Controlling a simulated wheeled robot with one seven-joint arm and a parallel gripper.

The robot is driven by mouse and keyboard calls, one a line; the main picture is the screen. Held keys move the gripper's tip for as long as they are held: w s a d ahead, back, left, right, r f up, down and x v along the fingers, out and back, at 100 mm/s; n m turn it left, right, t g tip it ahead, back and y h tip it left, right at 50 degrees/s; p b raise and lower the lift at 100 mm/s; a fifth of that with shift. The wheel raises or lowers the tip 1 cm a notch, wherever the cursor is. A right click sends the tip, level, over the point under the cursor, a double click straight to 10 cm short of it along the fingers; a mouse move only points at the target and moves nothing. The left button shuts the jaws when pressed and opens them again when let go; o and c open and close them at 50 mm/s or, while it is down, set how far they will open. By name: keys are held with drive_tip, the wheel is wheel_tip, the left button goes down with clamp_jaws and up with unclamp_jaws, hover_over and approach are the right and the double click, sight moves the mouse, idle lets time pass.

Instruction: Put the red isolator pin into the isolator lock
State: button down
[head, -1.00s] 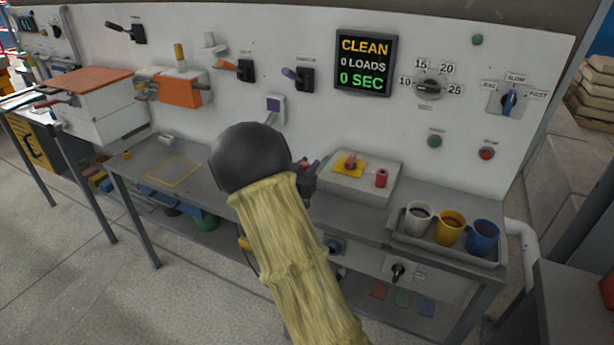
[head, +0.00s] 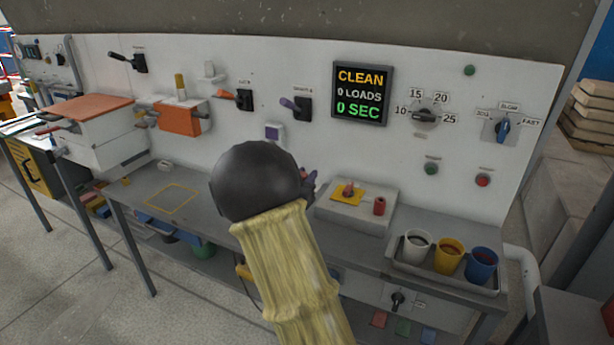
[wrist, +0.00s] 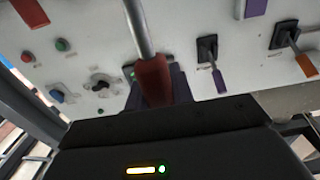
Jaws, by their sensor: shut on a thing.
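My gripper (wrist: 151,85) is shut on the red isolator pin, whose red grip (wrist: 154,80) sits between dark fingers and whose metal shaft points away in the wrist view. In the head view my dark round wrist hides most of the gripper; only its tip (head: 308,183) shows, left of a light grey block. That block (head: 331,212) on the bench carries a yellow plate (head: 342,198) with a small red piece and a red cylinder (head: 379,206). I cannot tell for sure which fitting is the isolator lock. The pin is apart from the panel's fittings.
The white panel has a lit display (head: 360,94), dials, levers and buttons. A tray (head: 440,277) with white, yellow and blue cups stands at the bench's right. An orange-fronted box (head: 180,118) juts from the panel. The bench's left, around a yellow outline (head: 172,198), is mostly clear.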

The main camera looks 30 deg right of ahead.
drive_tip(key=shift+w+a+r+p, duration=0.15)
drive_tip(key=shift+a+p, duration=0.3)
drive_tip(key=shift+p, duration=0.55)
drive_tip(key=s+a+n+t+y+p, duration=0.3)
drive_tip(key=a+y+p, duration=0.4)
drive_tip(key=p, duration=0.7)
drive_tip(key=s+a+f+n+t+y+p, duration=0.1)
drive_tip(key=s+a+n+t+y+p, duration=0.3)
drive_tip(key=a+p, duration=0.6)
drive_tip(key=s+n+y+p, duration=0.2)
drive_tip(key=n+y+p, duration=0.1)
drive_tip(key=p, duration=0.2)
drive_tip(key=shift+a+f, duration=0.25)
drive_tip(key=shift+a, duration=0.1)
drive_tip(key=shift+s+d, duration=0.1)
drive_tip(key=shift+d, duration=0.05)
